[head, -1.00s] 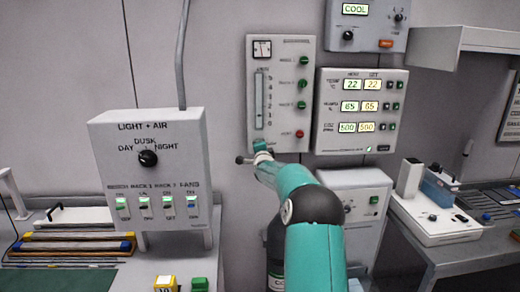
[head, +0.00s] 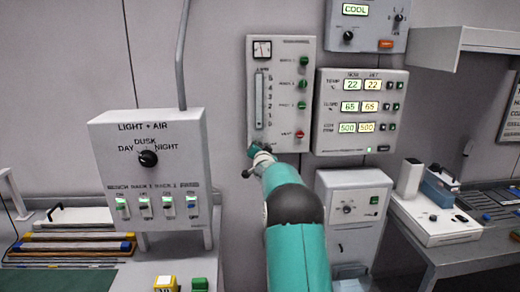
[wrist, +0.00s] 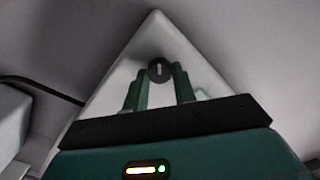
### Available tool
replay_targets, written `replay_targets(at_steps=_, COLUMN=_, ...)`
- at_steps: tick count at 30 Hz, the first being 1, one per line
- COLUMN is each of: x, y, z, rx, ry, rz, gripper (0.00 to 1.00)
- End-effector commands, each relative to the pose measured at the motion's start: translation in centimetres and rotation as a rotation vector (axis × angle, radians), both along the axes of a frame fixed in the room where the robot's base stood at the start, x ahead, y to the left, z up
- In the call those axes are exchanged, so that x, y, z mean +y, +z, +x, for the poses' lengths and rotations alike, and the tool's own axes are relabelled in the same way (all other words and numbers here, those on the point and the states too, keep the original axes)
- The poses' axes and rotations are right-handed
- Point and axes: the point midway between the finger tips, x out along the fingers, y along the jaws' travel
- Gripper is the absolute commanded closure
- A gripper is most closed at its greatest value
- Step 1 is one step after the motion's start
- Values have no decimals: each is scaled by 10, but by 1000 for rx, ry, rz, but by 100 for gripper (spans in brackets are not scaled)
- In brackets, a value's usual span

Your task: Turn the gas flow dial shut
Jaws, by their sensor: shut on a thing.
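The gas flow panel (head: 282,85) is a pale upright box on the wall in the head view, with a meter on top, a tall flow tube (head: 259,100) and a column of buttons. My gripper (head: 256,151) is at the panel's lower left, and it hides the dial there. In the wrist view the gas flow dial (wrist: 159,69) is a small dark round knob with a pale line. It sits between the fingertips of my gripper (wrist: 160,77), which is shut on it. The panel appears rolled in that view, one corner pointing up.
A light and air box (head: 150,185) with a dial and switches stands at left. A climate readout panel (head: 361,75) is close on the right, with a cooling unit (head: 367,30) above. A white cabinet (head: 352,220) stands below, right of my arm.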

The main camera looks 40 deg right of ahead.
Motion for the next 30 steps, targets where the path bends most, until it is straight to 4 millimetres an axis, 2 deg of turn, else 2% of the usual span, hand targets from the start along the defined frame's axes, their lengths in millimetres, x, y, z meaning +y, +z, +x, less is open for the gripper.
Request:
replay_targets(at_steps=16, x=0, y=-2, z=0, rx=20, ry=1, rz=-24, gripper=96)
replay_targets(at_steps=17, x=0, y=-2, z=0, rx=20, ry=1, rz=-24, gripper=70)
replay_targets(at_steps=20, x=0, y=-1, z=0, rx=19, ry=0, rz=-24, gripper=52)
replay_targets(at_steps=30, x=1, y=0, z=-2, rx=16, ry=0, rz=-24, gripper=52)
